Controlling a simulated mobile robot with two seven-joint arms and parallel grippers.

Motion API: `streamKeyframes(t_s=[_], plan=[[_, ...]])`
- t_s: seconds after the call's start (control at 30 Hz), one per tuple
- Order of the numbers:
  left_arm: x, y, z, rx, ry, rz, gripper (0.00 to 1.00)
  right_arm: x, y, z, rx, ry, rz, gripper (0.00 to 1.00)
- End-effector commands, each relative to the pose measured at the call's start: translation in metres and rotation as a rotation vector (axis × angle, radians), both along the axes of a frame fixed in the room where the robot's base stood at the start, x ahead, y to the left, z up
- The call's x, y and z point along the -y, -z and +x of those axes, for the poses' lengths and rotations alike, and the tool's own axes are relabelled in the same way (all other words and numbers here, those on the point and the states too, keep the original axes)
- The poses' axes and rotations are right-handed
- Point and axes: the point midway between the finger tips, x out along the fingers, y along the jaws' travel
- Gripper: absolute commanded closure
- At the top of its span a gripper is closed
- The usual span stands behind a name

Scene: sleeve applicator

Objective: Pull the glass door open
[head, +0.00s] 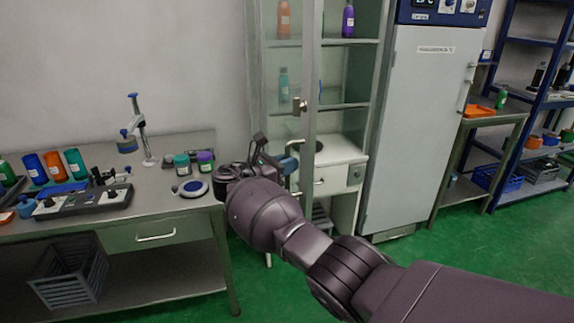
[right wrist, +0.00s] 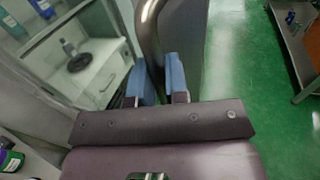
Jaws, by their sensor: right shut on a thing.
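The glass door (head: 310,70) is on the tall cabinet in the middle of the head view, with a grey upright frame. A metal bar handle (right wrist: 150,30) curves down between my right gripper's fingers in the right wrist view. My right gripper (head: 288,158) is at the door's lower part in the head view, its blue fingers shut on the handle. The blue fingers (right wrist: 160,80) show on both sides of the bar in the wrist view. My wrist hides part of the lower door. I cannot tell how far the door stands open. My left gripper is not in view.
A workbench (head: 170,215) with bottles and instruments stands at the left, close to my right wrist. A tall grey appliance (head: 410,130) stands right of the cabinet, with a side table (head: 490,120) and blue shelves (head: 530,95) beyond. Green floor (head: 420,260) is clear in front.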

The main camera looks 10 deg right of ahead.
Motion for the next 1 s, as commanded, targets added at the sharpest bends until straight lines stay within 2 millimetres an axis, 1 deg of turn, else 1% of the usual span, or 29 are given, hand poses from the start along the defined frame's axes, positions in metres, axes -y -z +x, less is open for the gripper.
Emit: streamKeyframes(t_s=[0.47, 0.5, 0.63, 0.67, 1.0], plan=[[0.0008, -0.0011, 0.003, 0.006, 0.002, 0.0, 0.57, 0.0001, -0.0008, 0.0005, 0.001, 0.004, 0.0, 1.0], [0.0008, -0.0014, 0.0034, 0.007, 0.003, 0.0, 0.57, 0.0001, -0.0008, 0.0005, 0.001, 0.004, 0.0, 0.84], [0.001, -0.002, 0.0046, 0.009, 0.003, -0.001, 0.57, 0.0001, -0.0008, 0.0005, 0.001, 0.004, 0.0, 0.64], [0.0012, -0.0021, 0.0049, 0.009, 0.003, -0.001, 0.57, 0.0, -0.0007, 0.0004, 0.001, 0.004, 0.0, 0.61], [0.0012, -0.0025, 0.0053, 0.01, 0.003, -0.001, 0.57, 0.0003, -0.0004, 0.0004, 0.0, 0.004, -0.001, 0.61]])
